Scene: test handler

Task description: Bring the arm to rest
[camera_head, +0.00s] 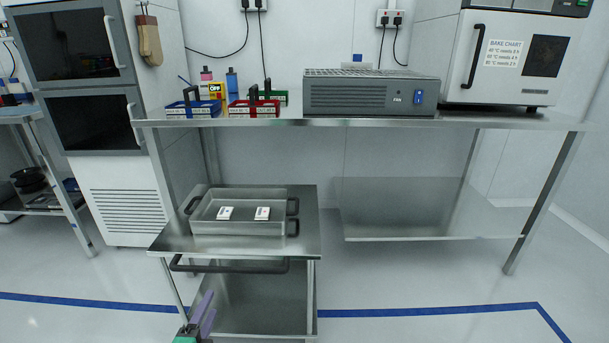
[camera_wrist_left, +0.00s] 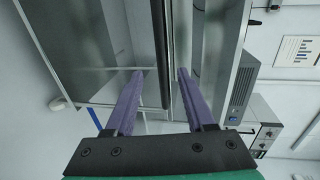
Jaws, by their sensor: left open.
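My left gripper (camera_head: 203,310) shows at the bottom of the head view, in front of the steel cart (camera_head: 270,240). It has two purple fingers and a green body. In the left wrist view the fingers of my left gripper (camera_wrist_left: 157,100) are spread apart with nothing held between them. The cart's dark handle bar (camera_wrist_left: 163,50) appears beyond and between the fingers, and they do not close on it. My right gripper is not in the head view.
A grey tray (camera_head: 240,228) with two white labelled items (camera_head: 262,214) sits on the cart. The steel bench (camera_head: 480,122) behind carries a grey fan unit (camera_head: 360,97), a white oven (camera_head: 515,60) and blue and red holders (camera_head: 252,108). Open floor (camera_head: 420,275) lies right of the cart.

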